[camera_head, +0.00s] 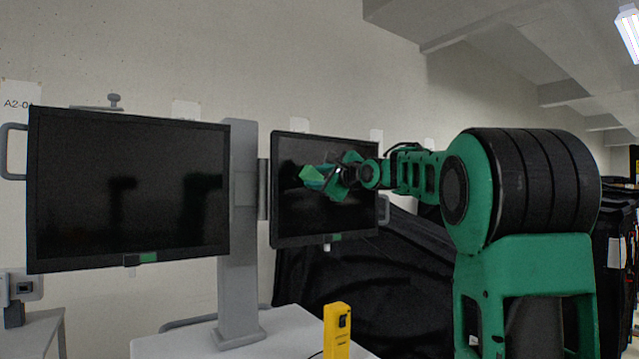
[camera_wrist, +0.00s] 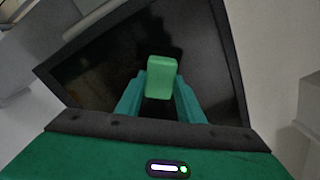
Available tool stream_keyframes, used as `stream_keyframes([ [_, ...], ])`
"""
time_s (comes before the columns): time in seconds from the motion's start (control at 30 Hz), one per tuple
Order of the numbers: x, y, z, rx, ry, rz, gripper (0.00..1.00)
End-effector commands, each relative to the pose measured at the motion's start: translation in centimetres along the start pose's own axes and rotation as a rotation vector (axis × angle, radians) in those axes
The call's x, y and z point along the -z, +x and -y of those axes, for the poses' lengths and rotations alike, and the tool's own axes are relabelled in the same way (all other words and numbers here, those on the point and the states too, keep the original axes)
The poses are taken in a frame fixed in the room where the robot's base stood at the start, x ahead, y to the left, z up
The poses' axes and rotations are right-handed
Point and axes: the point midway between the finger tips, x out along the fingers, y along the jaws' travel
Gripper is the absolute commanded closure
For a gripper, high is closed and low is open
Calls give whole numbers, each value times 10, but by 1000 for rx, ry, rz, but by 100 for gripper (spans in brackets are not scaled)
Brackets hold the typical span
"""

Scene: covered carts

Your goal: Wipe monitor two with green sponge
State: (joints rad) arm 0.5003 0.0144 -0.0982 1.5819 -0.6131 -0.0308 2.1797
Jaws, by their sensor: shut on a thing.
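Two dark monitors hang on a grey stand (camera_head: 238,230). The left monitor (camera_head: 125,190) faces me, and the right monitor (camera_head: 300,222) is angled beside it. I cannot read which one is numbered two. My gripper (camera_head: 325,178) is in front of the right monitor's screen, shut on the green sponge (camera_head: 310,176). In the wrist view the sponge (camera_wrist: 161,77) sits between the two green fingertips (camera_wrist: 160,88), with the dark screen (camera_wrist: 110,65) behind it. I cannot tell whether the sponge touches the screen.
A yellow device (camera_head: 337,332) stands on the white cart top (camera_head: 285,335) below the monitors. Black covered carts (camera_head: 400,275) stand behind and to the right. A grey handle (camera_head: 12,150) is at the left monitor's left edge.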

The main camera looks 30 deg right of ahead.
Motion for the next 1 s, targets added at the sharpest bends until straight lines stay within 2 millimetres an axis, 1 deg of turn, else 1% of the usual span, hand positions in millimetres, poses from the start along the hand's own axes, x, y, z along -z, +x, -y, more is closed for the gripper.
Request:
stream_keyframes([
  [0.03, -13, 4, -10, -15, 0, 20, 88],
  [0.07, -14, 4, -11, -16, 1, 21, 88],
  [0.43, -16, 3, -13, -18, 1, 22, 88],
  [1.0, -9, -48, -7, -8, -1, 10, 88],
])
